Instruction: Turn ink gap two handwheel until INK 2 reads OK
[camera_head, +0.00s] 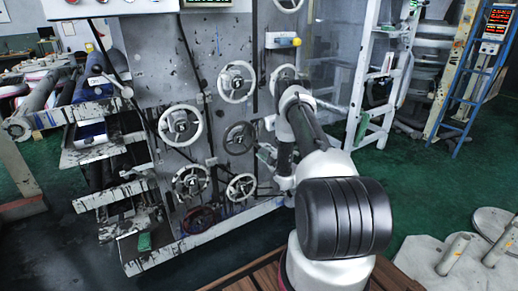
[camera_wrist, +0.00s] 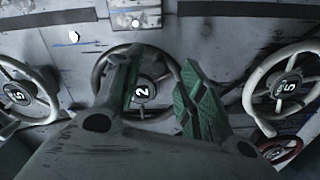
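The left finger covers part of the rim. I cannot tell whether either finger touches the wheel. In the head view my gripper (camera_head: 266,156) is at the machine panel, partly behind my arm, beside several handwheels; their numbers are too small to read. A green-lit display (camera_head: 208,2) is cut off at the top edge; no INK 2 reading is legible.
More handwheels flank it in the wrist view, one left (camera_wrist: 18,92) and one right (camera_wrist: 285,85), with a red wheel (camera_wrist: 280,150) below right. In the head view, inking trays (camera_head: 105,150) stand left. A blue ladder (camera_head: 478,75) stands right; green floor (camera_head: 420,180) lies open before it.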

